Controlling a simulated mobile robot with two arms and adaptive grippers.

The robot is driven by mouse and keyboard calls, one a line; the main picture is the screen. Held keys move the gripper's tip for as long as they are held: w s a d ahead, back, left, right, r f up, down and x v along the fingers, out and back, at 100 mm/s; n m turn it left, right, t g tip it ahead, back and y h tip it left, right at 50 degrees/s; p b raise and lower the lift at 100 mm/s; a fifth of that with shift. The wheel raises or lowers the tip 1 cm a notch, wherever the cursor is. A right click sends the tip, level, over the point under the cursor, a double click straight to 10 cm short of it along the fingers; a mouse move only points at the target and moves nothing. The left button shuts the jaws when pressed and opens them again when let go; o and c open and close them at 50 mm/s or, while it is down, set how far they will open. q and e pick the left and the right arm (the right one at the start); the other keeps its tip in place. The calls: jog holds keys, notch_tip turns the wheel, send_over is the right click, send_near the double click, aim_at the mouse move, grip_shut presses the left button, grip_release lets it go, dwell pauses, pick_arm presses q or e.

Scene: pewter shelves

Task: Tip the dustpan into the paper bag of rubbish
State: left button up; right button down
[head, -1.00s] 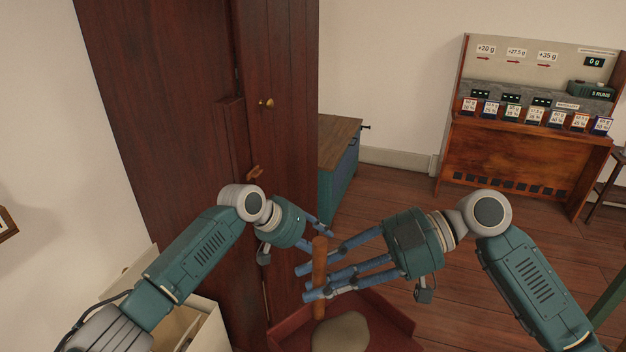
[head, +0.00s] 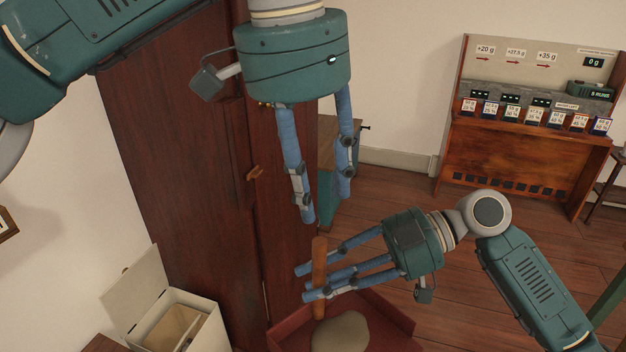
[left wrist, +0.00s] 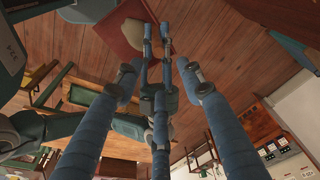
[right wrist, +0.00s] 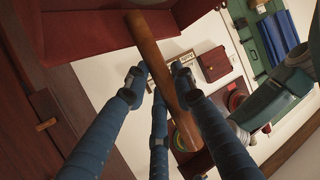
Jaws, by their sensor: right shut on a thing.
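The red dustpan (head: 397,318) is at the bottom of the head view, with a beige heap (head: 341,335) in it. My right gripper (head: 312,283) is shut on its upright wooden handle (head: 319,254); the handle also crosses the right wrist view (right wrist: 152,50). My left gripper (head: 326,206) is open and empty, pointing down above the handle top and apart from it. The dustpan and heap also show in the left wrist view (left wrist: 112,30). A cream box (head: 192,322) with its lid up stands at lower left. A tan lining shows inside; I cannot tell whether it is the paper bag.
A tall dark wood cabinet (head: 175,150) stands behind my left gripper. A low teal cabinet (head: 327,200) is partly hidden behind that gripper. A wooden display stand (head: 530,155) is at the far right. Open wooden floor (head: 440,305) lies between.

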aim_at(321, 236)
pick_arm(q)
jog(key=f, duration=0.7)
jog(key=d+f, duration=0.1)
jog(key=f, duration=0.3)
jog(key=shift+w+d+f, duration=0.1)
jog(key=shift+w+f, duration=0.25)
jog(key=shift+w, duration=0.05)
pick_arm(e)
jog(key=shift+w, duration=0.1)
pick_arm(q)
grip_shut()
pick_arm(e)
jog(key=c, duration=1.4)
grip_release()
jog(key=shift+o, duration=0.2)
jog(key=shift+r, duration=0.1)
